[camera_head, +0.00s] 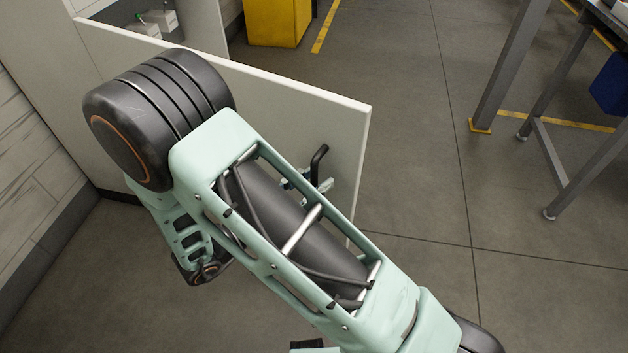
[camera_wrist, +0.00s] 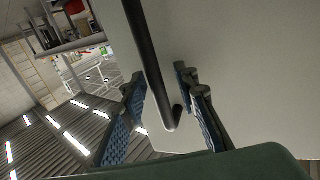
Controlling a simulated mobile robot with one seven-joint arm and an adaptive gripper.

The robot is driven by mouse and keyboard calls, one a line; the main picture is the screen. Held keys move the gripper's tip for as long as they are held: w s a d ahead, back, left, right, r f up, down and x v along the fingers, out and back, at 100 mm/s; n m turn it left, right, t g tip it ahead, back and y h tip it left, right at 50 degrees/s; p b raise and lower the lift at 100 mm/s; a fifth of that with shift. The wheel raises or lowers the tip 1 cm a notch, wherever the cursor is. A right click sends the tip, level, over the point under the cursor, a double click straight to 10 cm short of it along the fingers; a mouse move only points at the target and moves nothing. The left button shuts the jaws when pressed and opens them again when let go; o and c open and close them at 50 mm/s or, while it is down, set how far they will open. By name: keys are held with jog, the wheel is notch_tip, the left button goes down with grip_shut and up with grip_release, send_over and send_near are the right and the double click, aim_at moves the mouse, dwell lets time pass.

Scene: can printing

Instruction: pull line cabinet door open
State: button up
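The pale cabinet door (camera_head: 330,115) stands swung out from the cabinet in the head view, with a gap behind its top edge. Its black bar handle (camera_head: 319,160) is near the free edge, partly hidden by my arm. In the wrist view the handle (camera_wrist: 150,70) runs down the door face (camera_wrist: 240,70) and bends at its lower end. My gripper (camera_wrist: 167,88) has its blue-padded fingers apart, one on each side of the handle, with gaps visible. In the head view my arm hides most of the gripper.
Inside the cabinet opening, small grey items (camera_head: 158,18) show at the upper left. A yellow bin (camera_head: 277,22) stands beyond the door. A metal table frame (camera_head: 555,150) stands at the right. The floor between door and table is clear. A plank-patterned wall (camera_head: 35,170) is at the left.

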jog(key=v, duration=1.2)
jog(key=shift+w, duration=0.1)
